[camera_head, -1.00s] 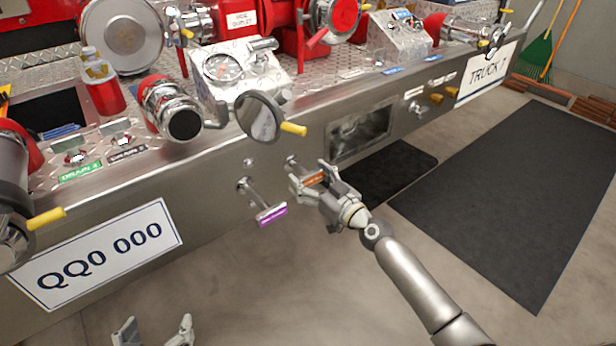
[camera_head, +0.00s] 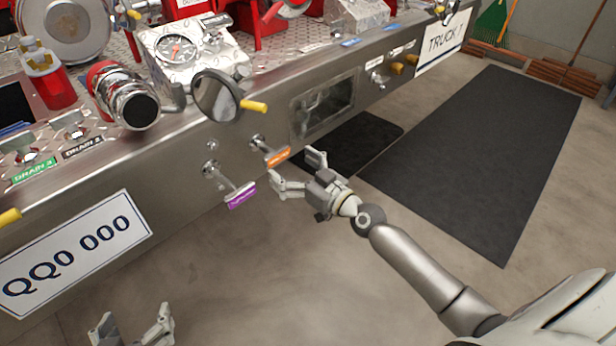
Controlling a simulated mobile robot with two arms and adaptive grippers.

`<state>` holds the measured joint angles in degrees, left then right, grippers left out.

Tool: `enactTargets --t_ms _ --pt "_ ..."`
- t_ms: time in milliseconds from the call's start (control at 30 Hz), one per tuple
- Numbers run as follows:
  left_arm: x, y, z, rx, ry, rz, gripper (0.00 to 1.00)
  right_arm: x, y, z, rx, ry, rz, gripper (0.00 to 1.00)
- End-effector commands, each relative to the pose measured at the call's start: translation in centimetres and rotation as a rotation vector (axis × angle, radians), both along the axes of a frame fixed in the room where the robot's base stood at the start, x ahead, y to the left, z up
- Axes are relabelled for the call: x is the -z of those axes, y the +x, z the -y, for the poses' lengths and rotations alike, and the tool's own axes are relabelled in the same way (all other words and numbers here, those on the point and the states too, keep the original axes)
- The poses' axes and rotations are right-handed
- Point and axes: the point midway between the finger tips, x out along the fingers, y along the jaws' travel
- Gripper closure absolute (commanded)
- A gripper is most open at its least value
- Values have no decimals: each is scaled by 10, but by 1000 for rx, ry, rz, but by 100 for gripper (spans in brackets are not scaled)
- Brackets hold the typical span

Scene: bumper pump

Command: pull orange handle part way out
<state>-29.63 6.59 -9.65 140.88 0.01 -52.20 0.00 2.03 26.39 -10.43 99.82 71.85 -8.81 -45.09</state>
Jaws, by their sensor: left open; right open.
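The orange handle (camera_head: 277,157) is a small T-shaped pull on a short metal rod, standing out from the truck's steel bumper face. My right gripper (camera_head: 295,172) is open, its two fingers spread just to the right of and below the orange handle. The handle looks free of the fingers; whether a fingertip touches it I cannot tell. My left gripper (camera_head: 133,326) is open and empty at the bottom left, well away from the handle.
A purple handle (camera_head: 240,195) on a similar rod sits left of and below the orange one. A round cap with a yellow lever (camera_head: 253,106) juts out above. The bumper (camera_head: 170,165) runs diagonally across; open floor lies in front.

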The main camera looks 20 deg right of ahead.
Motion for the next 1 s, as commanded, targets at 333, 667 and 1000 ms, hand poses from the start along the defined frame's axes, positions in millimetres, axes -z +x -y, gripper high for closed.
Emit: enactTargets --t_ms 333,667,1000 --pt "0 0 0 -1 -1 -1 21 0 -52 19 -1 -3 -1 7" --pt "1 0 0 -1 0 -2 21 0 -59 21 0 1 1 7" --pt "0 0 0 -1 -1 -1 21 0 -59 20 -3 1 -1 7"
